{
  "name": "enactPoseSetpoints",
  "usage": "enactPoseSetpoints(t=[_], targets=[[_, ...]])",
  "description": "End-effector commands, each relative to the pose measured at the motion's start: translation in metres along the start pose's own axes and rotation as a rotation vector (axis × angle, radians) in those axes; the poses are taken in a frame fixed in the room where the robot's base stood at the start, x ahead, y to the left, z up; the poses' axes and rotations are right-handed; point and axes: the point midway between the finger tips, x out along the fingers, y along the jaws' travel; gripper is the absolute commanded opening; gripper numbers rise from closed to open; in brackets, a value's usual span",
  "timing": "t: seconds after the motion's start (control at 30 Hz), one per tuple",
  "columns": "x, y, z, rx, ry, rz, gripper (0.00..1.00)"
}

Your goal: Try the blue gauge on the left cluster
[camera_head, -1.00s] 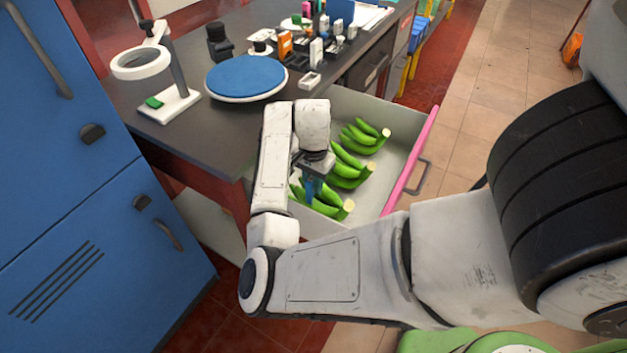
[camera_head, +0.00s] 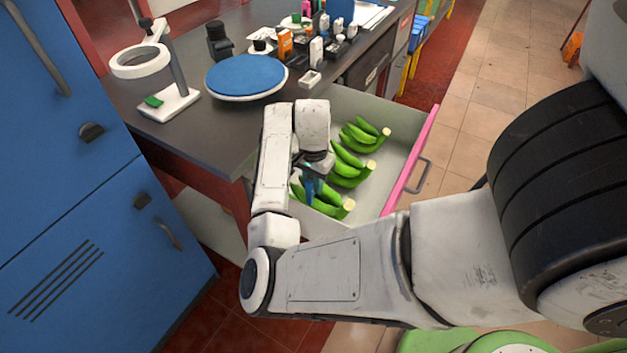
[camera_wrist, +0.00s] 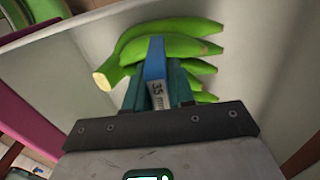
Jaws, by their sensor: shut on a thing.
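The blue gauge (camera_wrist: 155,58) is a flat strip with a white label that reads "35 m" before it is cut off. My gripper (camera_wrist: 158,84) is shut on it with teal fingers. In the wrist view the gauge lies across the green bananas of the left cluster (camera_wrist: 185,27); I cannot tell whether it touches them. In the head view the left cluster (camera_head: 325,206) is the nearest in the open drawer, partly hidden by my gripper (camera_head: 312,183). The gauge (camera_head: 309,188) points down over it.
Two more banana clusters (camera_head: 346,177) (camera_head: 360,140) lie farther back in the drawer (camera_head: 388,188), which has a pink front edge. The dark table above holds a blue round turntable (camera_head: 246,76), a ring magnifier stand (camera_head: 140,62) and several small items. A blue cabinet (camera_head: 75,180) stands at left.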

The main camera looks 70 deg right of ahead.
Motion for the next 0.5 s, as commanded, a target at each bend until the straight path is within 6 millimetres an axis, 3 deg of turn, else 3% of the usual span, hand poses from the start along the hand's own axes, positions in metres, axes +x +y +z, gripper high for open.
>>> enactPoseSetpoints(t=[0.5], targets=[[0.007,0.0001,0.0001,-0.001,0.0,0.0,0.0]])
